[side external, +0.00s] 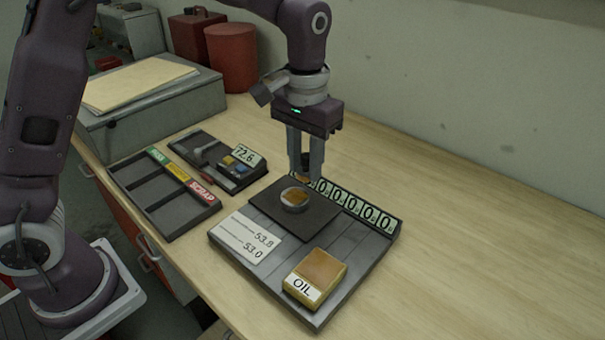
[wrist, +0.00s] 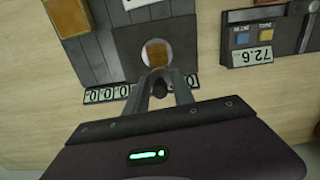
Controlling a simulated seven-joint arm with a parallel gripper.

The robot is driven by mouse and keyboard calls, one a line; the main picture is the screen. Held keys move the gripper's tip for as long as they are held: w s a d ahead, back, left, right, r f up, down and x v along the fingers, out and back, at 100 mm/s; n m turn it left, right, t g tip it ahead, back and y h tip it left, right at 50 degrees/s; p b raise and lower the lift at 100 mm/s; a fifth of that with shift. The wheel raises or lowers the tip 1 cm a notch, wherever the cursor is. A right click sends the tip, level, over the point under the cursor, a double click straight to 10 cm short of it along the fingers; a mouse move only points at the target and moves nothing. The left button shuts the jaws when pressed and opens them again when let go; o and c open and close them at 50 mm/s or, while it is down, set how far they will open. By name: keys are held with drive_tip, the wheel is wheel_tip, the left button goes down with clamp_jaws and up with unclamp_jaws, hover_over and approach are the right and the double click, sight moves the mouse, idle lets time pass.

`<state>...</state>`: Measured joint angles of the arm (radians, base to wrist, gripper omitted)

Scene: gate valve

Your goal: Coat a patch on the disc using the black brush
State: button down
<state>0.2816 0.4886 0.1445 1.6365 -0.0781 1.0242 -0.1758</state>
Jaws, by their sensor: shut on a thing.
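The round pale disc (side external: 284,200) lies on a dark square pad on the grey board. A brown-amber patch (side external: 296,195) covers much of its top; disc (wrist: 143,54) and patch (wrist: 157,52) also show in the wrist view. My gripper (side external: 304,170) points down just behind the disc. It is shut on a dark thing (wrist: 162,86), apparently the black brush, mostly hidden between the fingers. An amber tip shows below the fingers at the disc's back edge; I cannot tell whether it touches. An amber block labelled OIL (side external: 314,276) sits at the board's front right corner.
A row of number tiles (side external: 358,208) edges the board's back, close to my gripper. A card (side external: 252,238) reads 53.8 and 53.0. Left are a tool tray (side external: 218,165) showing 72.6 and a three-slot tray (side external: 165,190). The table's right side is clear.

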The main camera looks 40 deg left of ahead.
drive_tip(key=shift+r, duration=2.65)
drive_tip(key=shift+d, duration=0.1)
